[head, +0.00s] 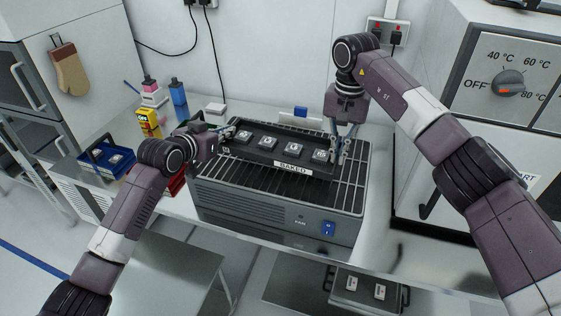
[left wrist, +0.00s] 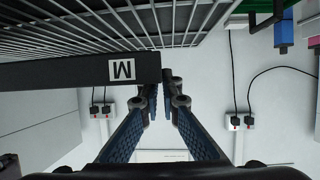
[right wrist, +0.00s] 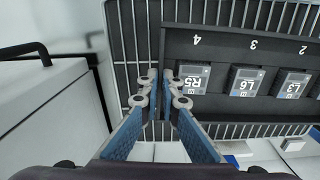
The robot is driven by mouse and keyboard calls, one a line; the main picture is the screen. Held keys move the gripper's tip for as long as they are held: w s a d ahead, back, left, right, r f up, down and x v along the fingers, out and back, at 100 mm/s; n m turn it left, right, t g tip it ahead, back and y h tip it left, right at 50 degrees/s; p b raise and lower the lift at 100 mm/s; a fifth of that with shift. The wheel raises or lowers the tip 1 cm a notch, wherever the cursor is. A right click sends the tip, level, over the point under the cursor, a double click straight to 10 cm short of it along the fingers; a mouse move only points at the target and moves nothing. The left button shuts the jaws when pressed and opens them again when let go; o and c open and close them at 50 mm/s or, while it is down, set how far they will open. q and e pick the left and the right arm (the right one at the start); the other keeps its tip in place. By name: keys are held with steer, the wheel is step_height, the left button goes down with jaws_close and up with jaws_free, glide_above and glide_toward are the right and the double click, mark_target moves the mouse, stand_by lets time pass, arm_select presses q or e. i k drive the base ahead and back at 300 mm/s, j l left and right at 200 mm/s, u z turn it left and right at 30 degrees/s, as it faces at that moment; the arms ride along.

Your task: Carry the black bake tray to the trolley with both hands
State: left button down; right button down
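The black bake tray (head: 262,155), labelled BAKED, lies over the slatted top of the grey fan cooler and holds several small chip carriers. My left gripper (head: 226,132) is at the tray's left end. In the left wrist view its fingers (left wrist: 166,82) look closed about the end wall by the M label; the inner finger's tip is hidden by the tray. My right gripper (head: 341,152) is at the tray's right end. In the right wrist view its fingers (right wrist: 165,82) stand on both sides of the end wall, beside the carrier marked R5. The trolley cannot be clearly identified.
The fan cooler (head: 270,212) stands on a bench. A grey oven (head: 500,90) with a dial is close on the right. A blue bin (head: 105,165) and bottles (head: 149,123) stand to the left. Another tray (head: 366,290) is low at the front. Wall cables hang behind.

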mark_target(132, 290)
steer(key=k+j, duration=0.15)
steer(key=j, duration=0.35)
steer(key=k+j, duration=0.1)
steer(key=j, duration=0.4)
steer(key=k+j+u, duration=0.1)
steer(key=j, duration=0.35)
steer(key=k+j, duration=0.15)
steer(key=j, duration=0.35)
steer(key=k+j, duration=0.1)
steer(key=j, duration=0.4)
